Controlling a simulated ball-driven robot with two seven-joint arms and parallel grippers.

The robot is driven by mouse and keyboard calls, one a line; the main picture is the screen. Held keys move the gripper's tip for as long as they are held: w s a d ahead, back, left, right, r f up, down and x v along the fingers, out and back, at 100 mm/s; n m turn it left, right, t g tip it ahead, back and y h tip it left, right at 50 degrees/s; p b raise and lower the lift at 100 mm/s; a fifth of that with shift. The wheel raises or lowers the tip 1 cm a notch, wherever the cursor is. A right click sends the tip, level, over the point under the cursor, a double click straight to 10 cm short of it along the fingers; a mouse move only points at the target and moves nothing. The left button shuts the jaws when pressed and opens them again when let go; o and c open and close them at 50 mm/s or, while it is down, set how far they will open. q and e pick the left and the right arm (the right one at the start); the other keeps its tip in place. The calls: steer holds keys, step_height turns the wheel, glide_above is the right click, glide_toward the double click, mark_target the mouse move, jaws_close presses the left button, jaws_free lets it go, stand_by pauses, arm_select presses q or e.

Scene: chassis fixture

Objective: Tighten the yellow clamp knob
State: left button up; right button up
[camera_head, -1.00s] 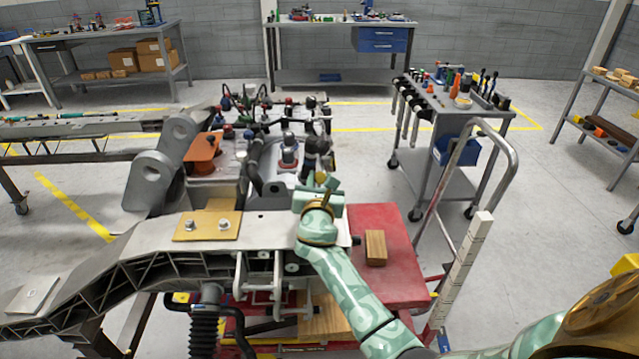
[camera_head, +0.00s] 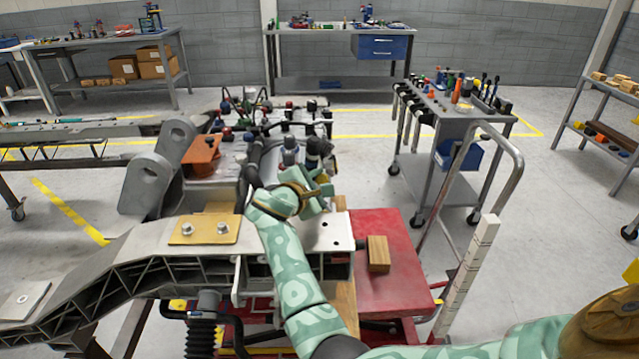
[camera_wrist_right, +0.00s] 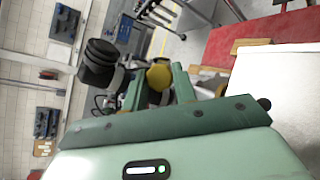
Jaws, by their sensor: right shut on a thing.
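The yellow clamp knob (camera_wrist_right: 160,76) shows in the right wrist view between the two green fingers of my right gripper (camera_wrist_right: 158,88). The fingers are shut on it from both sides. In the head view, my right gripper (camera_head: 318,188) is over the far edge of the grey chassis beam (camera_head: 310,232), tilted to the right. There the gripper and wrist mostly hide the knob. My left gripper is not in view.
Black-capped fixture parts (camera_head: 316,148) stand close behind the gripper. A black cylindrical part (camera_wrist_right: 100,62) is beside the fingers. A wooden block (camera_head: 378,254) lies on the red table (camera_head: 405,285). A tool cart (camera_head: 455,125) stands to the right.

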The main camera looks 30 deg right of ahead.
steer(key=m+g, duration=0.1)
steer(key=m, duration=0.2)
steer(key=shift+g+y, duration=0.4)
steer(key=m+g+y+p, duration=0.1)
steer(key=m, duration=0.1)
steer(key=shift+w+r+m, duration=0.1)
steer(key=shift+r+m, duration=0.05)
steer(key=shift+m, duration=0.25)
steer(key=m+g+y+p, duration=0.1)
steer(key=m, duration=0.1)
steer(key=shift+r+m, duration=0.1)
steer(key=shift+m, duration=0.2)
steer(key=shift+m+g+y+p, duration=0.35)
steer(key=shift+m+y, duration=0.25)
steer(key=shift+m, duration=0.1)
steer(key=o, duration=1)
steer(key=shift+c, duration=0.2)
